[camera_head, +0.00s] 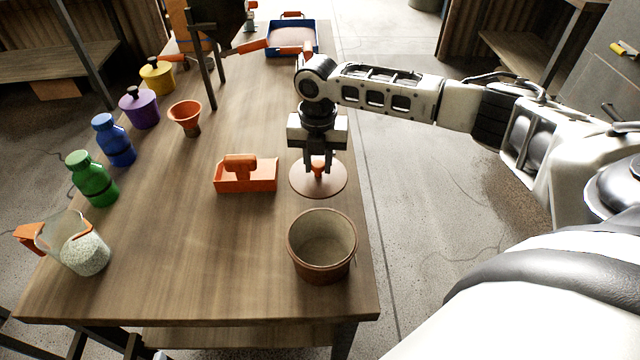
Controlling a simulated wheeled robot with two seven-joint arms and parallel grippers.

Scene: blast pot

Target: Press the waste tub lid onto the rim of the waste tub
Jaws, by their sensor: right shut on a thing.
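The waste tub (322,272) is a brown, round, open tub with a pale inside, upright near the front right corner of the table. The waste tub lid (303,187) is a flat brownish disc with an orange knob, just behind the tub in the picture. My right gripper (318,172) points down and is shut on the lid's knob. The lid looks roughly level and apart from the tub's rim; I cannot tell whether it touches the table. The tub looks empty. My left gripper is not in view.
An orange scoop (246,180) lies left of the lid. A clear jug (84,252), green bottle (92,180), blue bottle (114,140), purple pot (140,108), yellow pot (157,76) and orange funnel (186,116) stand leftward. A blue tray (316,52) is at the back. The front middle is clear.

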